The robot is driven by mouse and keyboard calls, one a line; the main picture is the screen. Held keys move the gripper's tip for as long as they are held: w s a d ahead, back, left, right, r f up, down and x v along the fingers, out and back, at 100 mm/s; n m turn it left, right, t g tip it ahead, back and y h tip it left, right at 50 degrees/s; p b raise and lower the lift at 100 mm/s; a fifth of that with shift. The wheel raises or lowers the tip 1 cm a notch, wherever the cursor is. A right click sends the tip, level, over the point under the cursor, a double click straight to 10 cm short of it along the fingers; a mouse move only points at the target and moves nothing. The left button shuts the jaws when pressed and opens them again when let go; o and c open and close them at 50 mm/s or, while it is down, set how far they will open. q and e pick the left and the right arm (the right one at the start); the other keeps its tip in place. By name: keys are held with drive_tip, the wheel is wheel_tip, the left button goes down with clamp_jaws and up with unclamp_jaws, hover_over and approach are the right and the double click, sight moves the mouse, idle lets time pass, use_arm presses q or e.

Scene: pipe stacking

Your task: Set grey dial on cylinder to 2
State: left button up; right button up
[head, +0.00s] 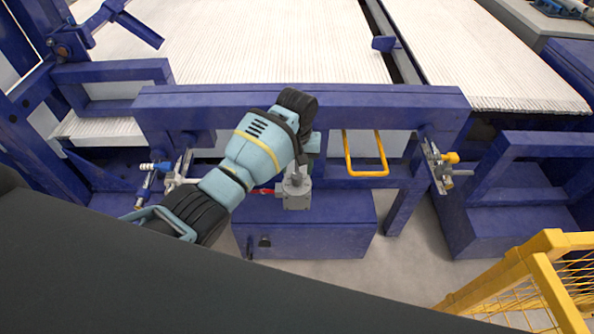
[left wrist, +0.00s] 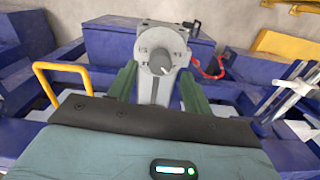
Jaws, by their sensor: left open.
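The grey dial (left wrist: 160,62) sits on the face of a grey cylinder block (left wrist: 153,92) in the left wrist view. The dial has a pale pointer mark; any numbers are too small to read. In the head view the grey block (head: 296,193) stands on a blue box, and my left arm partly hides it. My left gripper (head: 303,165) is over the block in the head view. In the left wrist view its two green fingers (left wrist: 158,82) are open, one on each side of the block and dial. I cannot tell whether they touch it. My right gripper is not in view.
A yellow handle (head: 366,170) hangs from the blue beam (head: 400,104) to the right of the block. A red lever (head: 262,192) is just left of it. A metal valve part (head: 440,165) is further right. Yellow mesh fencing (head: 540,280) stands at the lower right.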

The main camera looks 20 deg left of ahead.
sight(297, 175)
use_arm(q)
wheel_tip(297, 175, up, 5)
drive_tip(key=shift+f, duration=0.1)
idle(0.6)
drive_tip(key=s+a+f+m+t+h, duration=0.1)
drive_tip(key=s+f, duration=0.6)
drive_tip(key=s, duration=0.3)
drive_tip(key=s+a+f+m, duration=0.1)
drive_tip(key=s+f, duration=0.6)
drive_tip(key=s, duration=0.3)
drive_tip(key=s+a+r+m+t, duration=0.1)
drive_tip(key=s+a+r, duration=0.15)
drive_tip(key=s, duration=0.75)
drive_tip(key=s+a+r+m, duration=0.1)
drive_tip(key=s+a+r, duration=0.15)
drive_tip(key=s, duration=0.75)
drive_tip(key=w+d+f+t, duration=0.1)
drive_tip(key=w+f+t, duration=0.5)
drive_tip(key=f, duration=0.4)
drive_tip(key=shift+w+d+f+t+h, duration=0.2)
drive_tip(key=shift+w+d+t+h, duration=0.15)
drive_tip(key=shift+t, duration=0.45)
